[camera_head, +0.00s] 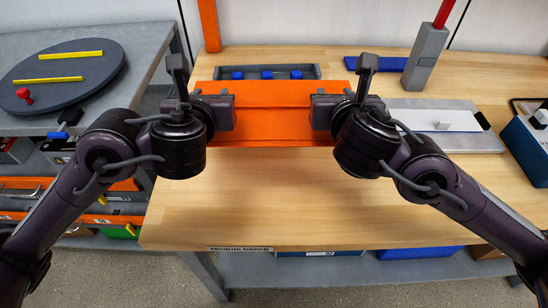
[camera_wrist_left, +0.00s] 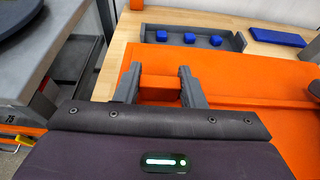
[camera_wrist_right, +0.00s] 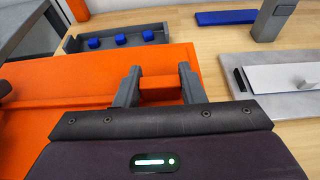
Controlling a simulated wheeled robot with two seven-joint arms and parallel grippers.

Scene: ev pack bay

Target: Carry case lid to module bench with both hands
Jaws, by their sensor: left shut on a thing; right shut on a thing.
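The case lid (camera_head: 270,94) is a flat orange panel over the wooden module bench (camera_head: 290,205). I cannot tell whether it rests on the wood or hangs just above it. My left gripper (camera_head: 222,112) is shut on an orange grip block at the lid's left end; the block shows between the fingers in the left wrist view (camera_wrist_left: 160,88). My right gripper (camera_head: 322,110) is shut on the matching block at the right end, which shows in the right wrist view (camera_wrist_right: 160,88). The grippers hide parts of the lid's ends.
A grey tray with blue blocks (camera_head: 266,73) lies just behind the lid. A grey plate with a white bar (camera_head: 440,122) lies to the right, near a grey post (camera_head: 425,58). A blue box (camera_head: 530,150) stands at the right edge. The bench front is clear. A grey table (camera_head: 135,70) stands left.

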